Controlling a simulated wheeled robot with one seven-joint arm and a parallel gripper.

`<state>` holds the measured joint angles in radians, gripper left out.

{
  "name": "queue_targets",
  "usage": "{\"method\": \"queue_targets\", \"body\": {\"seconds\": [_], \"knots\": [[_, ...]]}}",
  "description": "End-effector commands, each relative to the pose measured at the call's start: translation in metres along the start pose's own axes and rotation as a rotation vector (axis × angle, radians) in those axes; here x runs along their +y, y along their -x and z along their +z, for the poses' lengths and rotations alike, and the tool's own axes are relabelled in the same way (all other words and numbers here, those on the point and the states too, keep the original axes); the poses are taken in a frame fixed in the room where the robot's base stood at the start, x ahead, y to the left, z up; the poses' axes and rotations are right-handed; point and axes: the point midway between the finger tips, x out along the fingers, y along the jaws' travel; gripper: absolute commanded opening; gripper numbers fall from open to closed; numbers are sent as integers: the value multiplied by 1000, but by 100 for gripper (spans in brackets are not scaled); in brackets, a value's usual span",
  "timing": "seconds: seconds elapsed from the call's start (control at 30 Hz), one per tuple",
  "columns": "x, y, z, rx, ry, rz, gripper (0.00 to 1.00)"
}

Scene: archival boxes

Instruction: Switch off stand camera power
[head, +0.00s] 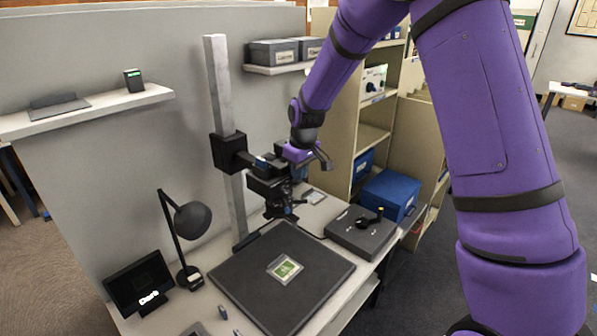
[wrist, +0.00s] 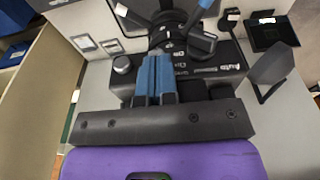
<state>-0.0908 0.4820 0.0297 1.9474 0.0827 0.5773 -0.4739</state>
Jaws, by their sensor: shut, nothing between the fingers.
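The stand camera (head: 268,187) is a black body on a carriage on the grey upright column (head: 223,95), above the dark baseboard. In the wrist view the camera's top (wrist: 232,72) shows white lettering, a round silver-topped knob (wrist: 122,64) at left and a dark dial (wrist: 203,43) at right. My gripper (head: 264,162) is at the camera's top in the head view. In the wrist view its blue fingers (wrist: 155,66) are together and empty, over the camera between knob and dial. They hide part of the top; I cannot tell whether they touch it. The power switch's position is unclear.
The dark baseboard (head: 235,285) carries a green card (head: 284,268). A desk lamp (head: 191,220) and small screen (head: 138,284) stand left. A grey control box (head: 355,236) and blue box (head: 391,192) stand right. Wall shelves (head: 88,110) are behind.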

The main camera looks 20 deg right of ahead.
Motion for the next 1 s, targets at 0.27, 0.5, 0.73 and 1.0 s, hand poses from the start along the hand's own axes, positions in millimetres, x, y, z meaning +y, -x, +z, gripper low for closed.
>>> {"method": "queue_targets", "body": {"seconds": [0.27,0.5,0.73,1.0], "knots": [[0,-1,2,42,-1,0,0],[0,-1,3,68,-1,0,0],[0,-2,5,96,-1,0,0],[0,-3,7,148,-3,0,0]]}}
